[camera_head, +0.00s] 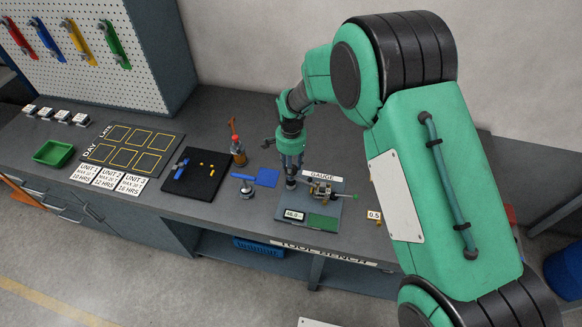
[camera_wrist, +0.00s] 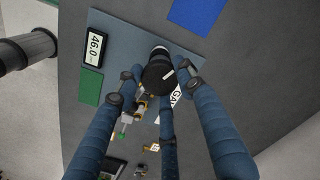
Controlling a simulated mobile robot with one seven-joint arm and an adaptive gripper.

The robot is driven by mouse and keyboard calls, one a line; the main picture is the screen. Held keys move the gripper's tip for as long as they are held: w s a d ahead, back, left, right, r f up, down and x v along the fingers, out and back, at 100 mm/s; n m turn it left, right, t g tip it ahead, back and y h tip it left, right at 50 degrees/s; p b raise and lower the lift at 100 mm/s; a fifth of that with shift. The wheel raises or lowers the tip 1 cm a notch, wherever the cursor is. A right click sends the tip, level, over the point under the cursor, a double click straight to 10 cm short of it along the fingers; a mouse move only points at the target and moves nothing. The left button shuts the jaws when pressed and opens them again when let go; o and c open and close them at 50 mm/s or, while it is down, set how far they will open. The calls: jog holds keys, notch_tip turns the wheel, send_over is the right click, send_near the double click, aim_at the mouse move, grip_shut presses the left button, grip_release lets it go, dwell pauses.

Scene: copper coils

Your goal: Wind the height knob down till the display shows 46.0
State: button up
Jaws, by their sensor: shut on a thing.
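The height knob (camera_wrist: 157,68) is black with a white pointer mark on its top, which faces the wrist camera. My gripper (camera_wrist: 161,82) has its fingers around the knob and is shut on it. In the head view my gripper (camera_head: 290,176) points down at the left part of the gauge plate (camera_head: 338,212), and its fingers mostly hide the knob. The display (camera_wrist: 94,46) reads 46.0 in the wrist view. It also shows at the front left of the plate in the head view (camera_head: 294,215).
A green pad (camera_head: 322,221) lies beside the display. A small brass-and-metal mechanism (camera_head: 322,189) stands right of the knob, near the GAUGE label (camera_head: 322,176). Left are a blue pad (camera_head: 267,177), a bottle with a red top (camera_head: 238,152) and a black tray (camera_head: 207,188).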

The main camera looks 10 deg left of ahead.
dwell(0.3)
jog(key=shift+f+m, duration=0.1)
jog(key=shift+m, duration=1)
jog(key=o, duration=1.3)
jog(key=shift+r, duration=0.25)
jog(key=shift+r+p, duration=1.6)
jog(key=shift+r, duration=1.75)
